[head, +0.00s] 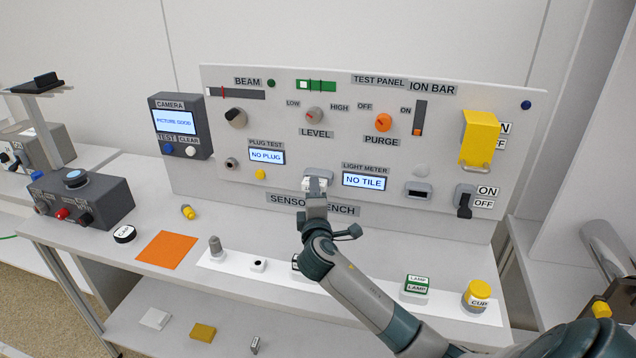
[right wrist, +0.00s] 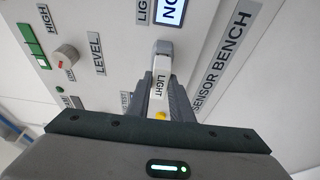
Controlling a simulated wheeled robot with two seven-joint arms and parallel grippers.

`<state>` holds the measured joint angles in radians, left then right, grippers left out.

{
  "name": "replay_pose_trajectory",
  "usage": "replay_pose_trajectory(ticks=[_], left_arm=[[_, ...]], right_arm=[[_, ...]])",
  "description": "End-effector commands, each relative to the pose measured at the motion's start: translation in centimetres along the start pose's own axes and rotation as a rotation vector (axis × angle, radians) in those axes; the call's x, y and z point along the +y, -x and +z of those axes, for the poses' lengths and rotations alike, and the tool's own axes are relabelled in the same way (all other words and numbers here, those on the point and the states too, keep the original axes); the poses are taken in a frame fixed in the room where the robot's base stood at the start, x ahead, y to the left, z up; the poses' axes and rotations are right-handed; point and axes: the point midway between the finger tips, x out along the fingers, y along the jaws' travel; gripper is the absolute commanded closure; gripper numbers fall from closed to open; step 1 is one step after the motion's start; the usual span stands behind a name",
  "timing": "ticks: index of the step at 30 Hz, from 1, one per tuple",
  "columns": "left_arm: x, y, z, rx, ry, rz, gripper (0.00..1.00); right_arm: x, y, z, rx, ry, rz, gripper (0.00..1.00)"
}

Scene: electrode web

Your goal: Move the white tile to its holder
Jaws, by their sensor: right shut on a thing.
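The white tile (right wrist: 161,75), marked LIGHT, is between the fingers of my right gripper (right wrist: 166,100) in the right wrist view. In the head view my right gripper (head: 316,190) is at the panel, just left of the light meter screen (head: 364,181). The tile's far end is at a grey holder (right wrist: 163,47) on the panel, which also shows in the head view (head: 318,172). I cannot tell whether the tile is inside the holder or only against it. The light meter screen reads NO TILE. My left gripper is not in view.
The panel carries knobs, sliders and a yellow cover (head: 479,138). Another grey slot (head: 418,190) is right of the light meter. A white strip (head: 220,262) on the bench holds several small items. An orange mat (head: 166,250) lies left; a white block (head: 155,318) is on the lower shelf.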

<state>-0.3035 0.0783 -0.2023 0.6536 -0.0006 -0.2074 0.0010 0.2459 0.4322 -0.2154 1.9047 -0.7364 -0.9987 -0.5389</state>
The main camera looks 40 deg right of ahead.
Motion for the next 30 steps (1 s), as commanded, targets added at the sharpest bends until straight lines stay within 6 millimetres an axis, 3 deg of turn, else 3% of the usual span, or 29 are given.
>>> replay_pose_trajectory(ticks=[30], left_arm=[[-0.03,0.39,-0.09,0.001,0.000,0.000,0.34]], right_arm=[[0.08,0.70,-0.21,0.000,0.000,0.001,1.00]])
